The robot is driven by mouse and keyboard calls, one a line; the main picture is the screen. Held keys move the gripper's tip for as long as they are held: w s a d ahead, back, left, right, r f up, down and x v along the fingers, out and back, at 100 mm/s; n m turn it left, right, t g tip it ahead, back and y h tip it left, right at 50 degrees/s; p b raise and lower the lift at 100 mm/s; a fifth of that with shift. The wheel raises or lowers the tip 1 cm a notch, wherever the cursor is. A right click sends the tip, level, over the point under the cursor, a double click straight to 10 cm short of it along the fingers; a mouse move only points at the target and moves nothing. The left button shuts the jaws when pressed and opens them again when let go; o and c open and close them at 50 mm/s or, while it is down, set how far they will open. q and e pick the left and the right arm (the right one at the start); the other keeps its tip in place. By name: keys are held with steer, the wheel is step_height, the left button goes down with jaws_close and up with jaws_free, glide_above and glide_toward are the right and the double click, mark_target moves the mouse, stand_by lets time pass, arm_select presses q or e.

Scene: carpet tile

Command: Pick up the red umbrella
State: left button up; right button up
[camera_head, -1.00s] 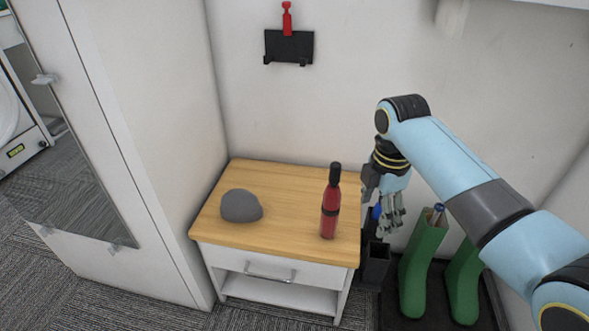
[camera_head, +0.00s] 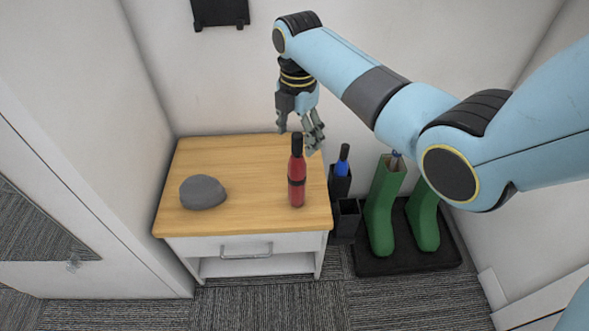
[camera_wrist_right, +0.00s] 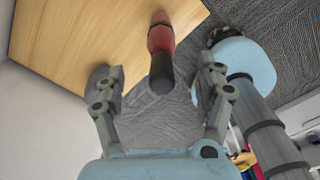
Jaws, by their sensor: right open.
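The red umbrella (camera_head: 297,182), with a black handle and a dark band, stands upright near the right edge of the wooden cabinet top. My right gripper (camera_head: 300,140) is open above and behind it, fingers pointing down, apart from it as far as I can tell. In the right wrist view, the umbrella (camera_wrist_right: 161,45) shows with its black handle toward the camera, in the space between the two open fingers of the right gripper (camera_wrist_right: 160,82). My left gripper is not in view.
A grey rounded object (camera_head: 203,192) sits on the left of the cabinet top (camera_head: 240,165). Right of the cabinet are a black stand (camera_head: 347,220) holding a blue umbrella (camera_head: 343,160) and green boots (camera_head: 384,205) on a black tray (camera_head: 400,265). A wall stands close behind.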

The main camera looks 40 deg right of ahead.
mark_target(297, 157)
steer(key=shift+f, duration=0.95)
step_height(297, 157, down, 5)
steer(key=shift+s+a+f+b, duration=0.1)
steer(key=shift+s+a+b, duration=0.05)
steer(key=shift+b, duration=0.8)
steer(key=shift+c, duration=0.4)
jaws_close()
